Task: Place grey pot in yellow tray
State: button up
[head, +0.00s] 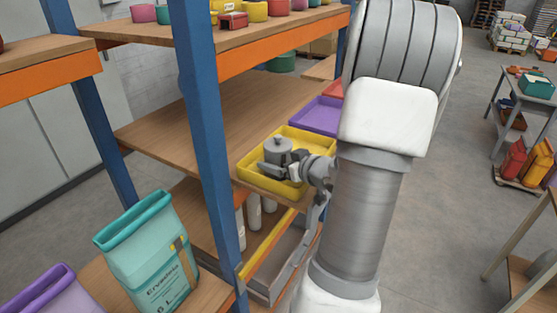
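The grey pot (278,146), a small cylinder with a knob on its lid, is upright over the yellow tray (244,163). The tray sits on the middle wooden shelf, near its front edge. My gripper (276,166) reaches in from the right, low over the tray. Its dark fingers are at the lower part of the pot. They hide the pot's base, so I cannot tell whether it rests on the tray floor or whether the fingers are closed on it.
A purple tray (318,115) is beyond the yellow one, with a red one behind it. A blue rack post (207,140) stands left of the tray. The upper shelf (150,35) holds several coloured pots. The shelf board left of the tray is bare. A teal sack (150,250) stands at lower left.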

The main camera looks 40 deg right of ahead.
jog(key=shift+r, duration=0.1)
jog(key=shift+r, duration=0.25)
jog(key=v, duration=1.2)
jog(key=shift+a, duration=0.1)
jog(key=shift+f, duration=0.1)
